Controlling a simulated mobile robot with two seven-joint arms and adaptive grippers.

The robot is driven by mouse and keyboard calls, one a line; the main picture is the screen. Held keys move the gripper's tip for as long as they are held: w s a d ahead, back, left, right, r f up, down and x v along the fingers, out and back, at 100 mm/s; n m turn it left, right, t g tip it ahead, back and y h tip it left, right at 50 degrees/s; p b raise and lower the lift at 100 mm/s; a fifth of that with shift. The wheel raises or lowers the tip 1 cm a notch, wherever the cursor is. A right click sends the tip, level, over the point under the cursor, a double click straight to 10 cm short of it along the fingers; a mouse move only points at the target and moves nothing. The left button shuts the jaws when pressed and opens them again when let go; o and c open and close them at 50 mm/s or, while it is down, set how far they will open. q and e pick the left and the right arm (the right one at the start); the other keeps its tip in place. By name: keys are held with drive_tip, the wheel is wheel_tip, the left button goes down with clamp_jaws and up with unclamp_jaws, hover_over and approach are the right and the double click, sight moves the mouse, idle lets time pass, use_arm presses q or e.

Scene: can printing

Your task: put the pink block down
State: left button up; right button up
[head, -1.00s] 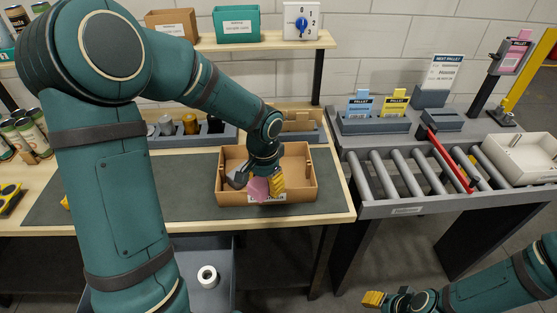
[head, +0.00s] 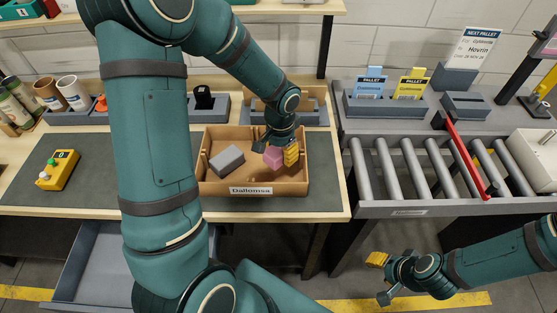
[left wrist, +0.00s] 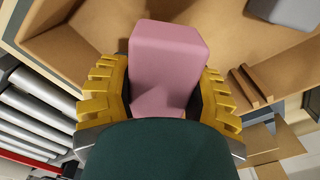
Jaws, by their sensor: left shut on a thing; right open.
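The pink block (head: 272,158) is in the right half of the open brown box (head: 215,189), which has a white label on its front wall. My left gripper (head: 277,152) reaches down into the box and is shut on the block. In the left wrist view the pink block (left wrist: 168,62) sits between the yellow ribbed fingers of my left gripper (left wrist: 164,98). I cannot tell whether the block touches the box floor. My right gripper (head: 381,278) is open and empty, low at the right, away from the table.
A grey block (head: 226,160) lies in the box, left of the pink one. Inner ledges (left wrist: 247,85) line a box wall. The box stands on a dark mat (head: 105,170). A roller conveyor (head: 410,170) with a red bar is to the right.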

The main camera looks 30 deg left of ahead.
sight(280, 160)
use_arm(q)
drive_tip(key=shift+w+f+b, duration=0.1)
drive_tip(key=shift+f+b, duration=0.2)
drive_tip(key=shift+f, duration=1.65)
drive_tip(key=shift+f, duration=0.2)
drive_tip(key=o, duration=0.9)
drive_tip(key=shift+c, duration=0.2)
drive_tip(key=shift+r, duration=0.1)
drive_tip(key=shift+r, duration=0.2)
wheel_tip(280, 160, up, 12)
drive_tip(key=shift+f+p, duration=0.1)
drive_tip(key=shift+p, duration=0.9)
